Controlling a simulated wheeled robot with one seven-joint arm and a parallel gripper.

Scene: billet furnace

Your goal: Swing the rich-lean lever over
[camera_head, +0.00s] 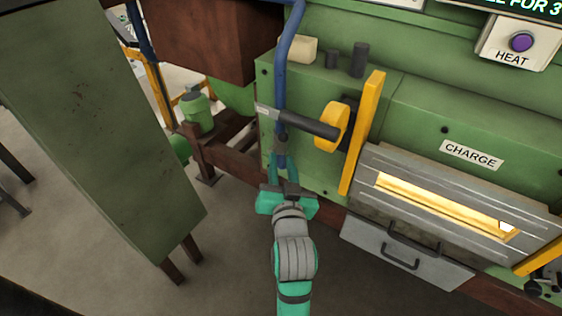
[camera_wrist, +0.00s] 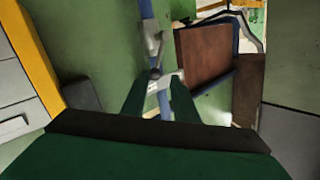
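A blue pipe (camera_head: 284,72) runs down the front of the green furnace body. In the wrist view, a small dark lever with a round knob (camera_wrist: 155,73) sits at a grey fitting on this blue pipe (camera_wrist: 146,9), above a pale plate (camera_wrist: 166,83). In the head view a dark knob (camera_head: 282,138) shows at the same pipe; its lettering cannot be read. My gripper (camera_head: 284,160) is just below the knob in the picture, with its fingers apart. In the wrist view my gripper (camera_wrist: 158,92) shows an open gap, with the lower pipe seen between the fingers. Contact cannot be told.
A dark cylinder (camera_head: 312,123) with a yellow disc (camera_head: 331,127) juts out close above my gripper. A yellow upright bar (camera_head: 362,135) and the glowing charge slot (camera_head: 440,205) lie to the right. A large green panel (camera_head: 105,130) stands left, with open floor between.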

